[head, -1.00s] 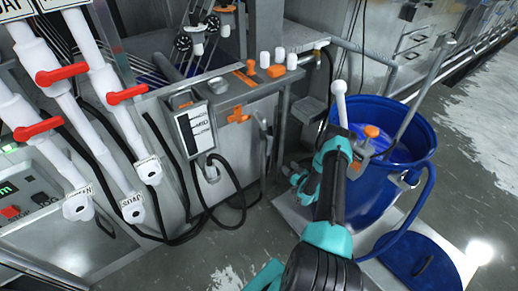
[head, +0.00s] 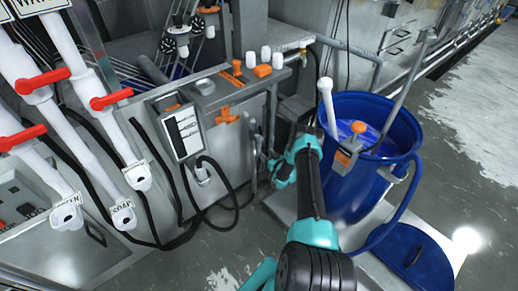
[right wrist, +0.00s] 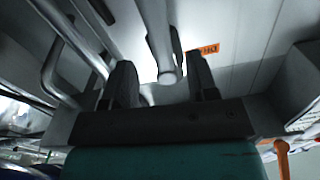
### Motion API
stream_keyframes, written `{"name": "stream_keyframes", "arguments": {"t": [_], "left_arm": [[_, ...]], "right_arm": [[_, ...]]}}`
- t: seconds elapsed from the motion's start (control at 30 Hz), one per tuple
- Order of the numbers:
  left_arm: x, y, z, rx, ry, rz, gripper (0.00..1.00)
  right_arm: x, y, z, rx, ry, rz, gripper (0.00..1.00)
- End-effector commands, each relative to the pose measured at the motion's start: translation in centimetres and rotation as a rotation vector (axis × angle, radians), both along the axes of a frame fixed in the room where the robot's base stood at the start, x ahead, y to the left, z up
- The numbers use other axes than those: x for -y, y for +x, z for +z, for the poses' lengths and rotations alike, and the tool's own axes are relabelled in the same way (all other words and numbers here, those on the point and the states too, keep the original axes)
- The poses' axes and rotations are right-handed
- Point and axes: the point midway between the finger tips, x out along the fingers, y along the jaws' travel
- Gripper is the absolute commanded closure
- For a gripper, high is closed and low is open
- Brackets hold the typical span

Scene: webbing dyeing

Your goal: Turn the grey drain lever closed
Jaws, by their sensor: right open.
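A grey rod, which looks like the drain lever (head: 253,158), stands roughly upright beside the steel machine's lower front. In the right wrist view, a grey rod with a rounded end (right wrist: 160,42) reaches down between the two dark fingers. My right gripper (head: 267,170) is beside the lever in the head view. Its fingers (right wrist: 163,82) are spread apart in the wrist view, with gaps visible around the rod's end. Whether a finger touches it I cannot tell. My left gripper is out of view.
A blue barrel (head: 370,185) stands right of my right arm, with a blue hose and an orange-topped fitting. White pipes with red handles (head: 38,84) and black hoses are at left. A grey control box (head: 182,132) hangs on the machine's front.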

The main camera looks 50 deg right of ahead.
Motion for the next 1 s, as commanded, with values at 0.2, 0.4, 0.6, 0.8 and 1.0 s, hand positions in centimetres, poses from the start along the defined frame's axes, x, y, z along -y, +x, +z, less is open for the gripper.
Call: {"name": "stream_keyframes", "arguments": {"t": [0.2,0.4,0.6,0.8,1.0], "left_arm": [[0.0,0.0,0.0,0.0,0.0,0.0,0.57],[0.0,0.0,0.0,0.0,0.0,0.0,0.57],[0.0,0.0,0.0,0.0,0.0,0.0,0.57],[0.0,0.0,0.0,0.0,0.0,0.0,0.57],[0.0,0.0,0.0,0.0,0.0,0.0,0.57]], "right_arm": [[0.5,3.8,0.0,0.002,-0.002,0.001,0.47],[0.8,5.9,0.0,0.001,-0.001,0.0,0.47],[0.9,6.6,0.0,0.0,0.0,-0.001,0.47],[0.9,6.6,0.0,0.0,0.0,-0.001,0.47],[1.0,6.6,0.0,0.0,0.0,-0.001,0.65]]}}
